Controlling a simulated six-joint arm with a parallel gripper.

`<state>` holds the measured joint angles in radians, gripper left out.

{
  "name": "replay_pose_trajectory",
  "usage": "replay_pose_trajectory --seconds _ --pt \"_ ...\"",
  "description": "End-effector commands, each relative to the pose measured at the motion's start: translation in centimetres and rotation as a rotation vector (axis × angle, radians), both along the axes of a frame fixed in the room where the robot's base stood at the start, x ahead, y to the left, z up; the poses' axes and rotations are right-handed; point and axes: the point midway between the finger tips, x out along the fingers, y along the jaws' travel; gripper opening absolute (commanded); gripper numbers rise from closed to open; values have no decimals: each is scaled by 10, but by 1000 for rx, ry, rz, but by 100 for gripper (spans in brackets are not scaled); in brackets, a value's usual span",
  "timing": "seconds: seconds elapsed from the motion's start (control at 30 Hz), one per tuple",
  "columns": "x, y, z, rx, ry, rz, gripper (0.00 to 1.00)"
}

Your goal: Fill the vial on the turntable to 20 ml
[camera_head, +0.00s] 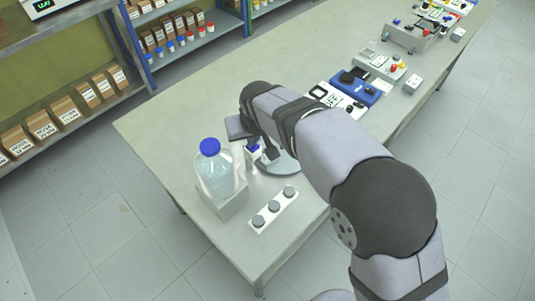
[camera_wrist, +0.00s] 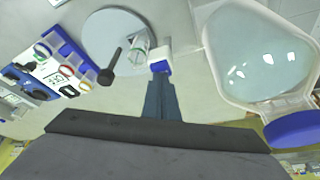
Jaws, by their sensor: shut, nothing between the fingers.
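The turntable, a pale grey disc (camera_wrist: 105,30), lies at upper left in the wrist view; part of it also shows under my arm in the head view (camera_head: 287,167). A small clear vial with a green mark (camera_wrist: 139,50) is on its edge; I cannot tell the liquid level. A white block with a blue top (camera_wrist: 160,63) is beside the turntable. My gripper (camera_wrist: 161,80) is shut and empty, its fingertips close to that block; contact is unclear. A large clear bottle with a blue cap (camera_head: 213,175) holds pale liquid.
The bottle is in a white stand (camera_head: 230,203). A white panel with three grey knobs (camera_head: 273,210) lies in front. A black-headed stick (camera_wrist: 108,75) is near the turntable. A blue device (camera_head: 355,87) and other instruments line the bench further back. The bench's left part is clear.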

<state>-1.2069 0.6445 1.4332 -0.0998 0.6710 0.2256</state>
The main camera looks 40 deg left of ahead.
Motion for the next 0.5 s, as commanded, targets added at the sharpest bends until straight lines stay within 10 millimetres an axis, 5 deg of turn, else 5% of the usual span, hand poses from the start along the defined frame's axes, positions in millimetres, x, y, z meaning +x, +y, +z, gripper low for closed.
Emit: replay_pose_trajectory --seconds 0.5 --pt "0 0 23 0 0 0 0"
